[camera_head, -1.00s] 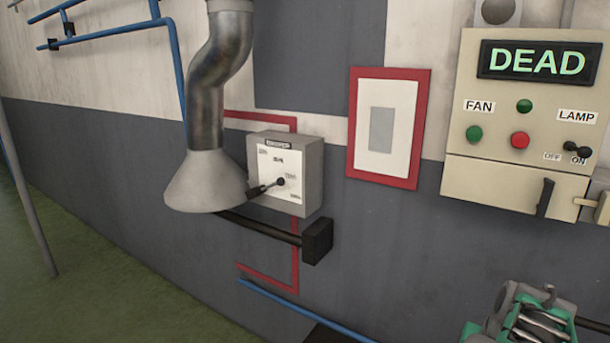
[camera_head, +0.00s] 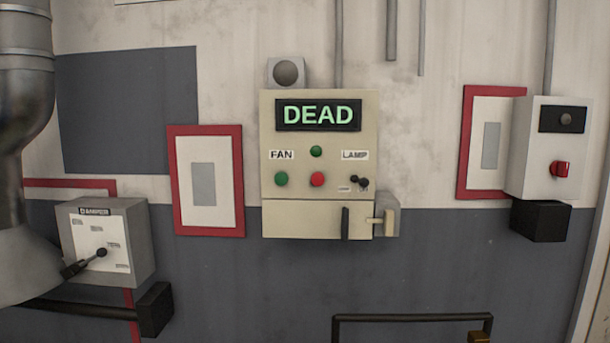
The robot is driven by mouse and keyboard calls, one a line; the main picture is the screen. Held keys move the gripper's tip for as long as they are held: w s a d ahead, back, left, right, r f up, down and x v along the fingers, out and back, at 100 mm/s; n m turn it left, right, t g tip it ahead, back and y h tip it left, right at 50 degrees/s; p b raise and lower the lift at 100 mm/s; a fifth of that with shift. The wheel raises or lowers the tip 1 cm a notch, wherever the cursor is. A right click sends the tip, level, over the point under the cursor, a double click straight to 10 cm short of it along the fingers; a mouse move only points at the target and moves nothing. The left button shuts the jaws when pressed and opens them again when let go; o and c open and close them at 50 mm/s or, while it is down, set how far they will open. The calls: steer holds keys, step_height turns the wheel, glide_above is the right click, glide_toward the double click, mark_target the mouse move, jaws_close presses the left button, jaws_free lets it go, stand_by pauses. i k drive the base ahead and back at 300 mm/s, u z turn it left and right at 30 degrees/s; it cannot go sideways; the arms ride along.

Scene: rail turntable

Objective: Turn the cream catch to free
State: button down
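The cream catch (camera_head: 381,221) is a small pale lever at the lower right of the cream control box (camera_head: 269,181). It sits at the right edge of the box's lower cover (camera_head: 300,219), beside a black upright handle (camera_head: 345,223). The catch's arm appears to lie sideways across the cover's edge, with a short upright part at its right end. My gripper is not in view.
The box's display reads DEAD (camera_head: 318,115), above FAN buttons and a LAMP switch (camera_head: 359,182). A damper box (camera_head: 106,242) and metal duct (camera_head: 25,100) are at left. A grey box with a red knob (camera_head: 561,168) is at right. A dark rail (camera_head: 412,318) stands below.

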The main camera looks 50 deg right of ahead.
mark_target(388, 220)
steer(key=k, duration=0.85)
steer(key=u, duration=0.95)
steer(key=i, duration=0.95)
steer(key=z, duration=3.35)
steer(key=i, duration=0.45)
steer(key=z, duration=0.3)
